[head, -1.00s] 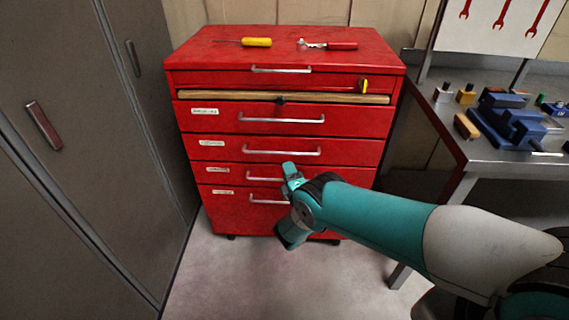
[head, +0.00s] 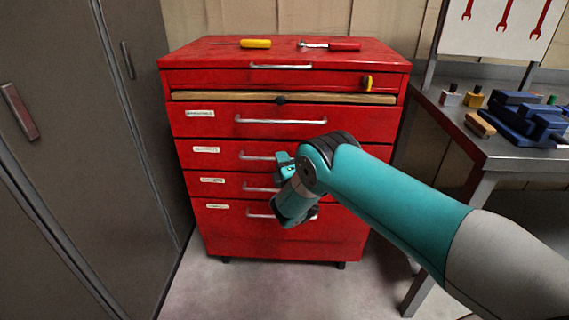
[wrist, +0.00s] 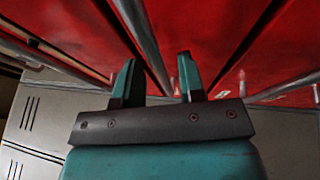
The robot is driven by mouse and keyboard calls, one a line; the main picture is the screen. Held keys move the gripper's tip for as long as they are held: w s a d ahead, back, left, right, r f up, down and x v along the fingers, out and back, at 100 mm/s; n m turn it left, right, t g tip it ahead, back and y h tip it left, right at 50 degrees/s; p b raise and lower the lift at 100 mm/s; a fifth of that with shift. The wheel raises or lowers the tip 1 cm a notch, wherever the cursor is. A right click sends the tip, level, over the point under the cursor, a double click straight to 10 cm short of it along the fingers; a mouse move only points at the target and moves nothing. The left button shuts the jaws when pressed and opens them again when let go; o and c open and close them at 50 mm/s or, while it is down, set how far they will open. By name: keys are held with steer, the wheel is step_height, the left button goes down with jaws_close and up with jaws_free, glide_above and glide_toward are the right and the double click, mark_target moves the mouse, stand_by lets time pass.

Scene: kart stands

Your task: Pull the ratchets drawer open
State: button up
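The labels are too blurred to read, so I cannot tell which is the ratchets drawer. The second labelled drawer (head: 225,155) and the ones below it are partly hidden by my arm. All labelled drawers look shut. My gripper (wrist: 155,78) is open with nothing between its fingers, facing the red drawer fronts. A silver handle bar (wrist: 140,40) passes close by the left finger; I cannot tell whether they touch.
A yellow-handled screwdriver (head: 256,44) and a red-handled ratchet (head: 330,45) lie on the chest. A grey cabinet (head: 80,150) stands at left. A metal workbench (head: 480,150) with a blue vise (head: 530,118) stands at right, close to my arm.

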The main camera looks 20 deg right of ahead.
steer(key=shift+w+a+r, duration=0.15)
steer(key=shift+w, duration=0.45)
steer(key=shift+c, duration=0.2)
